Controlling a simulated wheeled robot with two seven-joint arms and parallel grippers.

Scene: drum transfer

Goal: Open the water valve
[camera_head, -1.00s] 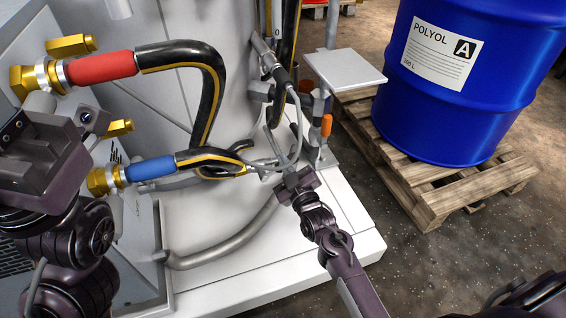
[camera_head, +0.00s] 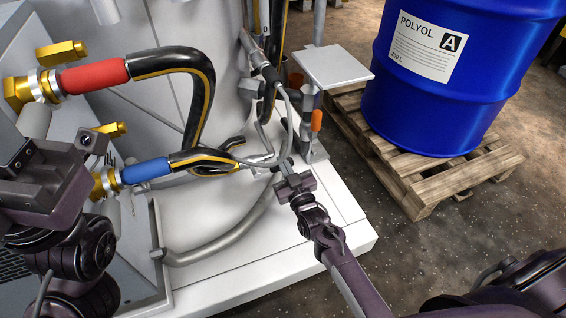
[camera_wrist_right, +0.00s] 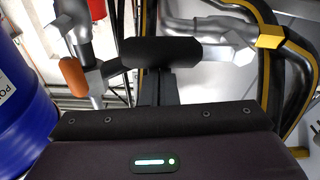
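The frames do not show clearly which fitting is the water valve. A brass fitting (camera_head: 104,184) joins the blue-sleeved hose (camera_head: 147,170) at the left. A yellow handle (camera_head: 107,130) sits just above it. My left gripper (camera_head: 88,145) is close to these fittings; its fingers are hard to make out. My right gripper (camera_head: 286,167) is low by the pipes at the foot of the white machine. In the right wrist view, a black rounded bar (camera_wrist_right: 160,52) lies across the front of my right gripper's narrow fingers (camera_wrist_right: 158,88). I cannot tell whether they grip it.
A red-sleeved hose (camera_head: 95,76) with a brass fitting is at upper left. A grey plate (camera_head: 332,66) on a post overhangs the area behind my right gripper. A blue drum (camera_head: 435,115) stands on a wooden pallet (camera_head: 420,190) at right. Floor at lower right is partly clear.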

